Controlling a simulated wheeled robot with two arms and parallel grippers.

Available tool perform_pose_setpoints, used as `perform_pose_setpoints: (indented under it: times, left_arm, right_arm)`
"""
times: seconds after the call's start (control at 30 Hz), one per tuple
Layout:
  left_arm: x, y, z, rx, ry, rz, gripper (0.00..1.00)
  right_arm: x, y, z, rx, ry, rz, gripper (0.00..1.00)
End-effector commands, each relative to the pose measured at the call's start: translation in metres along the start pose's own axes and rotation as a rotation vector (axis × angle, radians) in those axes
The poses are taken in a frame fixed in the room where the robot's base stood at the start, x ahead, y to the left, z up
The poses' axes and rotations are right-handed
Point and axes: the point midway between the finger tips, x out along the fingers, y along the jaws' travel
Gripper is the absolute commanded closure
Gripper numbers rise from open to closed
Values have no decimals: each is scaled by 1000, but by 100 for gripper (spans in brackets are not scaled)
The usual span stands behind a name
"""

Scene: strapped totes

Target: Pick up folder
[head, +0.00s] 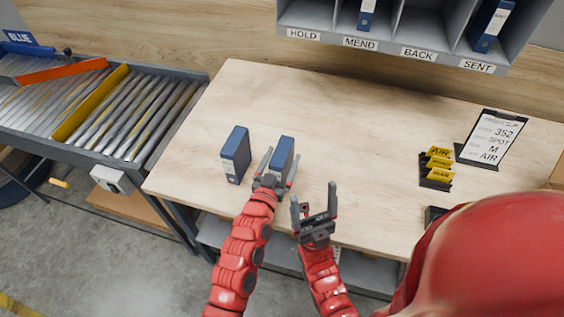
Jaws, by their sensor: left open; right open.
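Two blue folders stand upright on the wooden table (380,130) in the head view. The left folder (236,155) stands alone, with its pale spine side showing. The right folder (284,148) is close beside it, partly hidden by my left gripper (275,172). My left gripper is open, with its fingers at the near end of the right folder, one on either side in the picture. I cannot tell whether they touch it. My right gripper (314,205) is open and empty, to the right of the folders near the table's front edge.
A grey shelf with slots labelled HOLD, MEND, BACK and SENT (420,54) hangs at the back; blue folders stand in MEND (366,14) and SENT (491,26). A roller conveyor (120,110) is at left. The table's middle is clear.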

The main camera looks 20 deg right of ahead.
Motion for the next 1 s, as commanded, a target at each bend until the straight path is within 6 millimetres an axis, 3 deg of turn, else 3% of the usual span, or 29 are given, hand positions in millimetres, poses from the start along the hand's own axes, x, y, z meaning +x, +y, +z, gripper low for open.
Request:
perform_pose_setpoints:
  times: [0.23, 0.7, 1.0]
  left_arm:
    - [2, 0, 1, 0, -1, 0, 15]
    - [2, 0, 1, 0, -2, 0, 100]
    - [2, 0, 1, 0, -1, 0, 100]
  right_arm:
    - [0, 0, 0, 0, 0, 0, 20]
    - [0, 0, 0, 0, 0, 0, 20]
    - [0, 0, 0, 0, 0, 0, 20]
